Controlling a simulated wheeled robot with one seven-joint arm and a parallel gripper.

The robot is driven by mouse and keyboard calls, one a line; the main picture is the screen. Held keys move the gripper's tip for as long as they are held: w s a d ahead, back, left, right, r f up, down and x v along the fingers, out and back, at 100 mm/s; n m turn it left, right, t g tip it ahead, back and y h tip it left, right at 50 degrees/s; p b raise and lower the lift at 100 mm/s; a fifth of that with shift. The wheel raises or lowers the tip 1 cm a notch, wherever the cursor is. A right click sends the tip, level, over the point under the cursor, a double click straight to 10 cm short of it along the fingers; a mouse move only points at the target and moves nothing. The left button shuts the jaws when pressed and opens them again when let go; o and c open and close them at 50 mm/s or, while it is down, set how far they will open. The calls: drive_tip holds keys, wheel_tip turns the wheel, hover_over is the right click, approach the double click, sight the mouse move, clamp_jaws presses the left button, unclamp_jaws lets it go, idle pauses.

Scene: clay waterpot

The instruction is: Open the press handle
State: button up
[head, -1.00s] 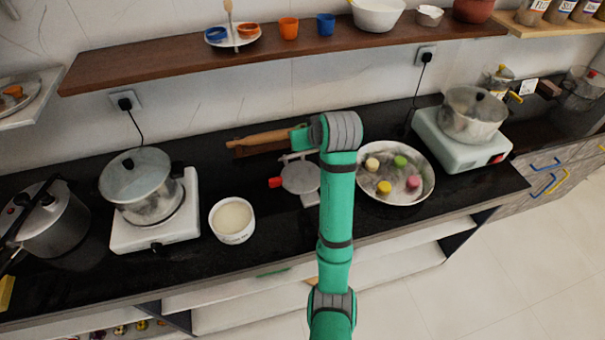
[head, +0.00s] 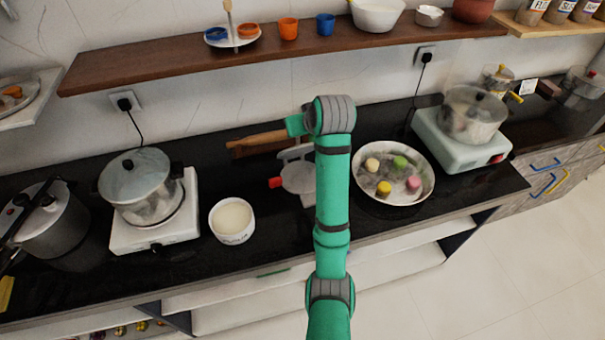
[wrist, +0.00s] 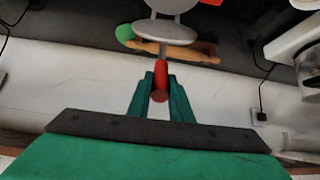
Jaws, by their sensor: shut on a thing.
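The press (head: 298,178) lies on the black counter left of the pan, partly hidden by my arm. Its round pale plate and a red knob (head: 275,182) at its left side show in the head view. In the wrist view, two pale round plates show, the nearer one (wrist: 165,33) carrying a red handle (wrist: 161,75). My gripper (wrist: 161,84) has its two green fingers shut on this red handle. In the head view, the fingers and the gripped handle are hidden behind my arm.
A wooden rolling pin (head: 258,139) lies behind the press. A pan (head: 394,188) with several coloured pieces stands to the right, a white bowl (head: 232,220) to the left. A wooden shelf (head: 180,63) runs along the wall above.

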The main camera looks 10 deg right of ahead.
drive_tip(key=shift+w+a+r, duration=0.1)
drive_tip(key=shift+w+r, duration=0.25)
drive_tip(key=shift+w, duration=0.35)
drive_tip(key=shift+w+a+r, duration=0.15)
drive_tip(key=shift+w+r, duration=0.05)
drive_tip(key=shift+w, duration=0.5)
drive_tip(key=shift+w+a+r, duration=0.1)
drive_tip(key=shift+w+r, duration=0.05)
drive_tip(key=shift+w, duration=0.5)
drive_tip(key=shift+w+d+r, duration=0.1)
drive_tip(key=shift+w, duration=0.35)
drive_tip(key=shift+w+a+r, duration=0.1)
drive_tip(key=shift+w, duration=0.65)
drive_tip(key=shift+w+a+r, duration=0.1)
drive_tip(key=shift+w, duration=0.95)
